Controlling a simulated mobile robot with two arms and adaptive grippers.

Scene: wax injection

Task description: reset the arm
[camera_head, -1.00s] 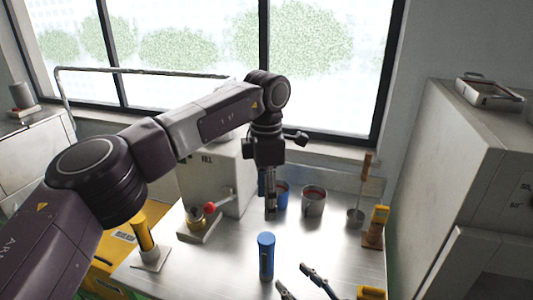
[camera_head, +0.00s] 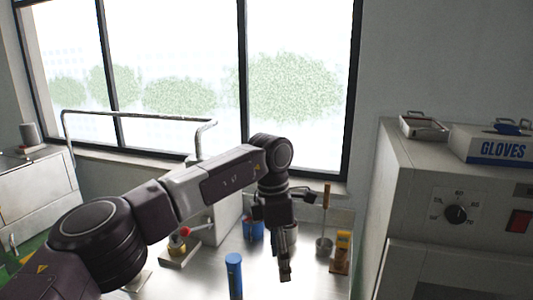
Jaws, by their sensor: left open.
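My left arm comes in from the lower left and reaches over the metal worktable (camera_head: 207,272). My right gripper is out of view.
A machine with a red-knobbed lever (camera_head: 185,232) stands behind my left arm. A ladle (camera_head: 325,240) stands at the table's back right. A grey cabinet (camera_head: 405,190) with a dial and a glove box (camera_head: 495,147) rises on the right. Windows are behind.

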